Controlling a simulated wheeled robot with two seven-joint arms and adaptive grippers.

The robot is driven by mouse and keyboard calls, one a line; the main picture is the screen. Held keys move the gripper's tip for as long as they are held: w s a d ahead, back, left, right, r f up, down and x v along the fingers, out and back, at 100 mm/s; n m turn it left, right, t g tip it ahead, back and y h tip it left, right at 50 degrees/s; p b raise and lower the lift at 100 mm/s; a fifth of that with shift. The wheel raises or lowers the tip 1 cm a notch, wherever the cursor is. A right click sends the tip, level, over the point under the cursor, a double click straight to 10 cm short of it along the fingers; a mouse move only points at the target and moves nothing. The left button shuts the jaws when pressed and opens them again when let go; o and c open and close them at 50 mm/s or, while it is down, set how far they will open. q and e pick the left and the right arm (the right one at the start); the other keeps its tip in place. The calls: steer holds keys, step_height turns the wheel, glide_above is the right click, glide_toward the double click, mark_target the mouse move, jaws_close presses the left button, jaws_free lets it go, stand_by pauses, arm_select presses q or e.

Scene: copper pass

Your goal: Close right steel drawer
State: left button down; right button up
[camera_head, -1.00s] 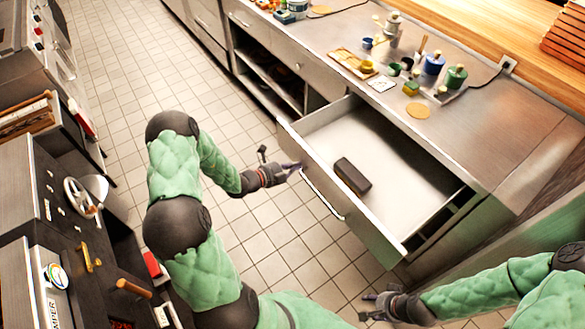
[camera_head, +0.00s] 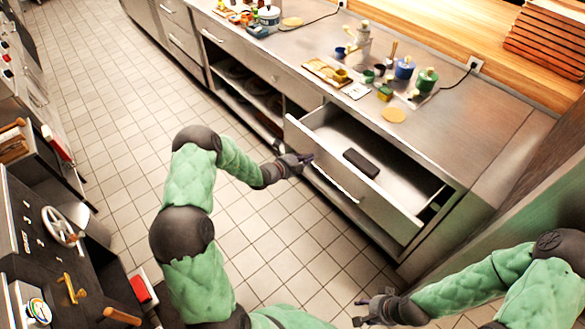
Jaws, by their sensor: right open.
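The right steel drawer (camera_head: 352,186) is partly open under the steel counter, its front panel standing out from the cabinet. A dark block (camera_head: 361,162) lies on the drawer's floor. My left gripper (camera_head: 308,159) is at the outer face of the drawer front, near its left end by the handle (camera_head: 333,183). It looks to be touching or almost touching the panel; I cannot tell which, nor whether its fingers are apart. My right gripper (camera_head: 362,309) is open and empty, low in the picture over the floor, away from the drawer.
The steel counter (camera_head: 450,135) carries jars, a tray (camera_head: 326,73) and small bowls. An open shelf bay (camera_head: 255,95) is left of the drawer. Tiled floor (camera_head: 215,105) is clear in front. A dark unit with a wheel (camera_head: 60,226) stands at the left.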

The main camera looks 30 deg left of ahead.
arm_select(q)
steer(key=b, duration=0.4)
glide_above(344, 141)
steer(key=s, duration=0.1)
steer(key=shift+s+a+f, duration=0.1)
steer(key=shift+a+f, duration=0.05)
steer(key=shift+a, duration=0.05)
steer(key=shift+w+d, duration=0.2)
steer(key=shift+w, duration=0.35)
steer(key=shift+r, duration=0.25)
steer(key=shift+w+r, duration=0.1)
